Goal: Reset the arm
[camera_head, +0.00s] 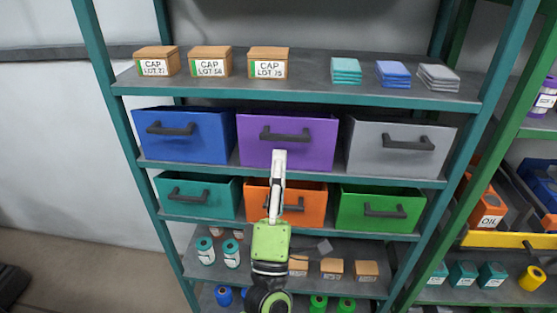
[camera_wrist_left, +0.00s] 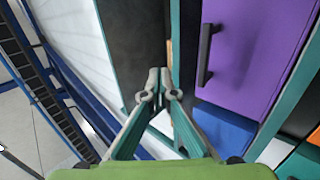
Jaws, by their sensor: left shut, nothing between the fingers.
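My left gripper (camera_head: 279,155) is raised in front of the shelf in the head view, its pale fingertips overlapping the lower part of the purple drawer (camera_head: 315,150). Its fingers are together and hold nothing. Its green body covers part of the orange bin (camera_head: 315,207) and the shelf below. In the left wrist view the closed fingertips (camera_wrist_left: 158,74) point away from the camera, with the purple drawer (camera_wrist_left: 245,50) and its dark handle to their right. Contact with the drawer cannot be told. My right gripper is not in view.
The teal-framed shelf holds a blue drawer (camera_head: 185,140), a grey drawer (camera_head: 395,155), a teal bin (camera_head: 195,200) and a green bin (camera_head: 380,212). Cap boxes (camera_head: 210,65) and folded cloths (camera_head: 392,73) lie on top. Another rack with an orange oil container (camera_head: 489,212) stands right.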

